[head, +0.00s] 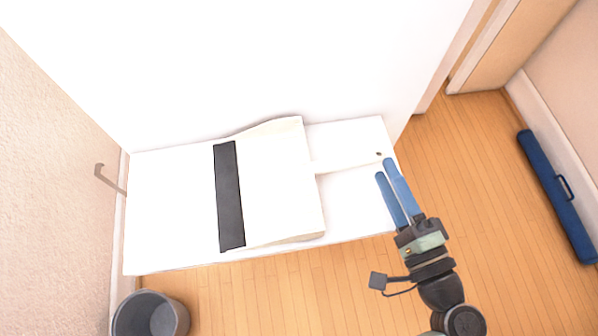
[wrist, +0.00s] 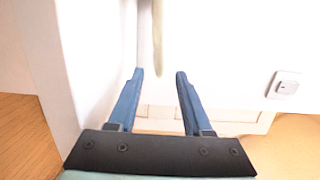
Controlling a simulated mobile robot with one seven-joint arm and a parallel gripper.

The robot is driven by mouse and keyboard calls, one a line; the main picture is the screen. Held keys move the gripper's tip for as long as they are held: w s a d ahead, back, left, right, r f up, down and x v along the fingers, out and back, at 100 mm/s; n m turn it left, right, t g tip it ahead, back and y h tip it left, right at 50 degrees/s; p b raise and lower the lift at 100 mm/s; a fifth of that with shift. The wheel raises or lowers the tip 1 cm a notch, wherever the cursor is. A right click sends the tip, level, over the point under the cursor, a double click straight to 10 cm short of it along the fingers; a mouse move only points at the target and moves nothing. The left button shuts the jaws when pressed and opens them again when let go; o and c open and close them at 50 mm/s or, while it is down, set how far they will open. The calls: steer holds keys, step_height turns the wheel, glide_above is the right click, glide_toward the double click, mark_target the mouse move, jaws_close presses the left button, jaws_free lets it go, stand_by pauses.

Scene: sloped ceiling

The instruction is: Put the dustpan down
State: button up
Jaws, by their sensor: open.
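The dustpan (head: 275,185) is cream white with a black strip along its left edge. It lies on a white bench-like surface (head: 165,215), and its pale handle (head: 345,162) points right. My gripper (head: 384,168) is at the right end of the surface, with its blue fingertips by the handle's end. In the wrist view my gripper (wrist: 160,73) has its two fingers apart with nothing between them. A narrow pale strip (wrist: 157,30), probably the handle, shows just beyond the fingertips. I cannot tell whether a finger touches the handle.
A grey bin (head: 150,315) stands on the floor at lower left. A hook-like handle (head: 110,178) is on the left wall. A long blue case (head: 557,195) lies along the right wall. Wooden floor (head: 450,160) is clear to the right. A small white wall fitting (wrist: 285,84) shows in the wrist view.

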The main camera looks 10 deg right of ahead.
mark_target(375, 151)
steer(key=w, duration=0.2)
steer(key=w+a, duration=0.1)
steer(key=w, duration=0.5)
steer(key=shift+w+a, duration=0.25)
jaws_close()
steer(key=shift+r, duration=0.1)
